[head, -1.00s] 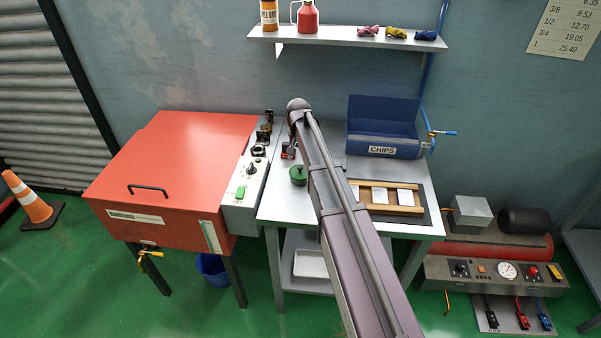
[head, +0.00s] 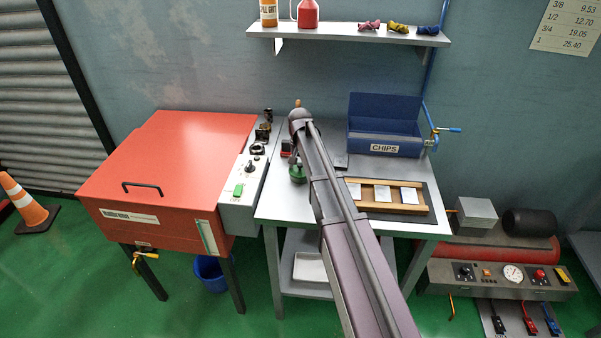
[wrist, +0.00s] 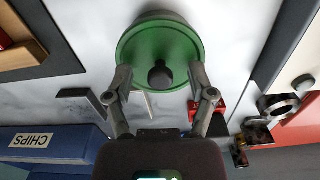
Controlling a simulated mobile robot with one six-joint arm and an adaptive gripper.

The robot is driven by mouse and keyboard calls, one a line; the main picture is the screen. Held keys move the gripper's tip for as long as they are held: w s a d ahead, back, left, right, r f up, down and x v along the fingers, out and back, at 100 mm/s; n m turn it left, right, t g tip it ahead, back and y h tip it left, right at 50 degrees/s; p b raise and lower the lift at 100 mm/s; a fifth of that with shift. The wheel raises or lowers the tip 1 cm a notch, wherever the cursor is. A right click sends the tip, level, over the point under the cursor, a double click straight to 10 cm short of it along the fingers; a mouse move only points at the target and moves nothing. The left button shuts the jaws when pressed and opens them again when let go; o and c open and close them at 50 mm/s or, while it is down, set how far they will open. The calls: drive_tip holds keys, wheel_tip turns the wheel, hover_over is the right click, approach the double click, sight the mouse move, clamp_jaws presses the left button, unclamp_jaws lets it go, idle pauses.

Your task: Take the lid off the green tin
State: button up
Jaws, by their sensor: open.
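The green tin with its lid (wrist: 135,45) shows large in the wrist view, seen from above, with a dark round knob (wrist: 160,76) in the middle of the lid. In the head view the green tin (head: 297,174) stands on the grey cart top, partly hidden by my arm. My gripper (wrist: 160,78) is open in the wrist view. Its two fingertips lie on either side of the knob, apart from it, over the near part of the lid. I cannot tell how high the fingertips are above the lid. In the head view my arm hides the gripper.
A blue CHIPS bin (head: 384,142) stands at the back right of the cart top (head: 275,206). A wooden tray with white cards (head: 398,209) lies at the right. A small red object (head: 286,149) stands behind the tin. A red cabinet (head: 170,175) stands left of the cart.

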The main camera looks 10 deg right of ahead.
sight(300, 164)
idle(0.5)
clamp_jaws()
drive_tip(key=shift+r, duration=0.2)
wheel_tip(300, 164, up, 4)
drive_tip(key=p, duration=0.4)
drive_tip(key=shift+f, duration=0.25)
drive_tip(key=s+r+p, duration=0.1)
drive_tip(key=s, duration=1.5)
drive_tip(key=shift+r, duration=0.1)
